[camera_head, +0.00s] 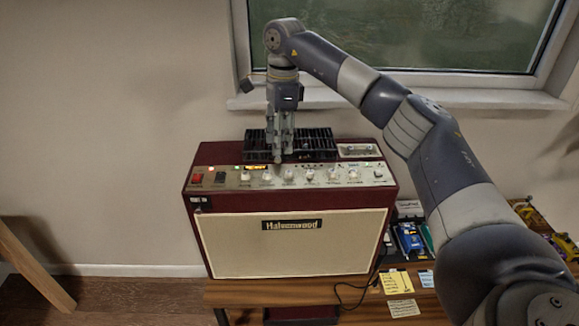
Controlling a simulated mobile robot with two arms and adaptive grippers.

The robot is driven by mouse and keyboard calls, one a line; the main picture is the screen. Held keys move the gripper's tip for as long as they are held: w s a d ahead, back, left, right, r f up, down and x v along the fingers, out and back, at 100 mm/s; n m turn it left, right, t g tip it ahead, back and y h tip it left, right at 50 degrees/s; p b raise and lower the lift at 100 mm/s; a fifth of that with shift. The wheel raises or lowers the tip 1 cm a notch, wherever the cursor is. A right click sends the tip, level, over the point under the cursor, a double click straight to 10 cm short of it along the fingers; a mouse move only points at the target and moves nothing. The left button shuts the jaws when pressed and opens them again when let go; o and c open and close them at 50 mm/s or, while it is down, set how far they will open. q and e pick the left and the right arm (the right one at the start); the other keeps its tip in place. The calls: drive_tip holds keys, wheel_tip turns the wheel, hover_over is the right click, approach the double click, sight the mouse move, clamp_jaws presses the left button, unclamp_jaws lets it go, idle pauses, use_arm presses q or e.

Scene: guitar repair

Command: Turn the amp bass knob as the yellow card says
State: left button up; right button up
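The amp (295,243) is a dark red cabinet with a cream grille, standing on a wooden bench. Its top control panel (225,176) carries a row of several pale knobs (310,176). Knob labels and pointer angles are too small to read, so I cannot tell which is the bass knob. My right gripper (279,158) points down over the panel, left of its middle, close to the knobs. Whether it touches one is unclear, and its finger gap is too small to judge. The yellow card (397,283) lies on the bench, its writing unreadable. My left gripper is out of view.
A cream card (403,309) and a blue card (427,279) lie near the yellow one. A black cable (355,291) hangs at the amp's right. Small devices (409,239) stand right of the amp, partly behind my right arm. A window sill (450,98) is behind.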

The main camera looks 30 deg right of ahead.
sight(289, 172)
drive_tip(key=shift+h, duration=0.4)
drive_tip(key=f, duration=0.3)
drive_tip(key=d+f+p, duration=0.1)
drive_tip(key=f, duration=0.2)
drive_tip(key=s+d+f+p, duration=0.1)
drive_tip(key=f, duration=0.2)
drive_tip(key=shift+d+f, duration=0.1)
drive_tip(key=shift+f, duration=0.15)
clamp_jaws()
